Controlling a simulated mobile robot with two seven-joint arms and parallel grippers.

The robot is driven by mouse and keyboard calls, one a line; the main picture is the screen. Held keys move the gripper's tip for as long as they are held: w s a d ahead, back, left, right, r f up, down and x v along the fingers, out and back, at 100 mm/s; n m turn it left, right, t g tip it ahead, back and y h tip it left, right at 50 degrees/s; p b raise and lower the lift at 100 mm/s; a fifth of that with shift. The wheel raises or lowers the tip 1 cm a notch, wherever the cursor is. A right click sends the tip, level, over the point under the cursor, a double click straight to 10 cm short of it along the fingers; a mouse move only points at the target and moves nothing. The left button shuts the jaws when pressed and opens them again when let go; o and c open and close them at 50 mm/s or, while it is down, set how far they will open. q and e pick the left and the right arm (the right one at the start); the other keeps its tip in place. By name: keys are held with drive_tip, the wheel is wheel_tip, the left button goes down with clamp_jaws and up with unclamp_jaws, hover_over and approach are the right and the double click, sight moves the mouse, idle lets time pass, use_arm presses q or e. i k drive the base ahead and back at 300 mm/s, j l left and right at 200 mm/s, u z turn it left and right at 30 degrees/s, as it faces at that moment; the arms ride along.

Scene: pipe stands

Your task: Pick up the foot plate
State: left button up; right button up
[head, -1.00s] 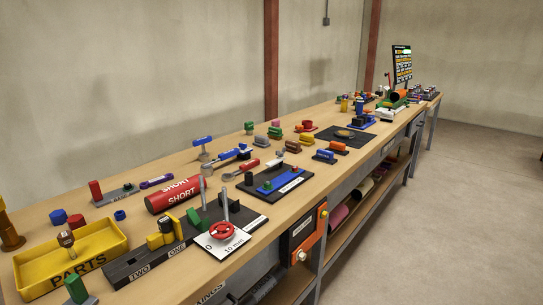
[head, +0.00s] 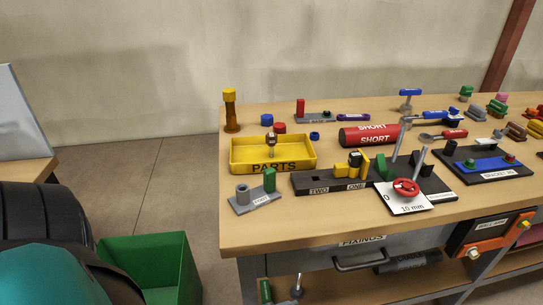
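The foot plate (head: 262,203) is a flat grey plate with a small label, near the front left corner of the workbench. A grey round socket stands on its left part and an upright green block on its right part. It lies in front of the yellow PARTS tray, and nothing covers it. Neither of my grippers shows in the head view.
The yellow PARTS tray (head: 242,164) and a black ONE/TWO block (head: 318,182) stand close behind and right of the plate. The workbench (head: 300,226) has clear wood at its front edge. A green bin (head: 155,249) stands on the floor to the left.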

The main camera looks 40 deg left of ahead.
sight(246, 200)
drive_tip(key=u, duration=1.45)
drive_tip(key=j, duration=0.7)
drive_tip(key=i+j, duration=0.25)
drive_tip(key=j, duration=0.2)
drive_tip(key=i+j+u, duration=0.1)
drive_tip(key=i+j, duration=0.2)
drive_tip(key=j, duration=0.15)
